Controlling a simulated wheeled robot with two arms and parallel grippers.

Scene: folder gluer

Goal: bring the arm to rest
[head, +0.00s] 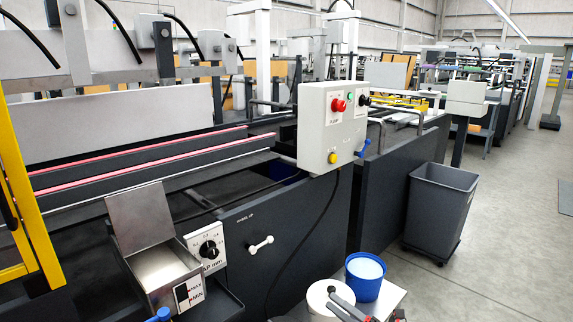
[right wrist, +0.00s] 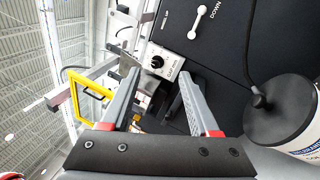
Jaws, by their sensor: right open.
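My right gripper (head: 338,300) shows at the bottom of the head view, in front of a white tub (head: 317,297). In the right wrist view its two grey fingers (right wrist: 158,76) stand apart with nothing held between them. Beyond them there is the glue unit's white dial plate (right wrist: 168,57). The same dial plate (head: 207,247) is on the machine's side in the head view. My left gripper is in neither view.
A blue tub (head: 365,277) stands beside the white tub. The open-lidded metal glue box (head: 160,270), a button box (head: 332,127) and the dark machine side (head: 285,238) are close. A grey bin (head: 440,208) stands on the floor; the floor at right (head: 515,235) is clear.

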